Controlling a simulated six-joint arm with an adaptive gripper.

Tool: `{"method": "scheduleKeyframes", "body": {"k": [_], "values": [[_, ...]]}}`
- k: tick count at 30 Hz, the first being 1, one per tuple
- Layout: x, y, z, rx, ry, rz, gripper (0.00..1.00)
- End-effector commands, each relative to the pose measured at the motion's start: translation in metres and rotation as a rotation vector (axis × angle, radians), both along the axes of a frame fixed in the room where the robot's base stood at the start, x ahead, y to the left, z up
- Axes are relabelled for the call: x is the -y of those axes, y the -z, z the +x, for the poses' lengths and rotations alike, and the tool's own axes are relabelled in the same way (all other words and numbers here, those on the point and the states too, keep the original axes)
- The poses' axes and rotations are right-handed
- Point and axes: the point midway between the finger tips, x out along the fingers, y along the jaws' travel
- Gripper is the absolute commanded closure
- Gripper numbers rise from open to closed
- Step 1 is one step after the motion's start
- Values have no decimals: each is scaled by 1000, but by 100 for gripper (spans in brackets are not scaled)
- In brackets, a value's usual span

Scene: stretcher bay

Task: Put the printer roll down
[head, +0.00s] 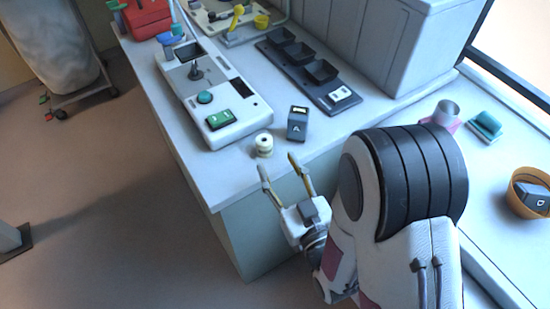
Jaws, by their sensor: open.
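The printer roll (264,144), a small cream-white spool with a dark centre hole, stands upright on the white counter (218,184) close to its front edge. My gripper (282,174) is open, its two yellowish fingers spread and pointing toward the roll from the near side. Nothing shows between the fingers. In this view the fingertips appear just short of the roll; I cannot tell the exact gap.
A dark block marked A (298,123) stands just right of the roll. A white console (211,98) with a green switch and a joystick lies behind it. A dark tray (308,73) with square cups is further back. An orange bowl (525,194) stands at right.

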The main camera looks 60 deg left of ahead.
Motion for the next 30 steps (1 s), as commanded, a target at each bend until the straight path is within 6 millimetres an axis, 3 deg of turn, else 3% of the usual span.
{"method": "scheduleKeyframes", "body": {"k": [7, 30], "values": [[8, 0, -1, 0, 0, 0, 55], [8, 0, -1, 0, 1, -1, 55]]}}
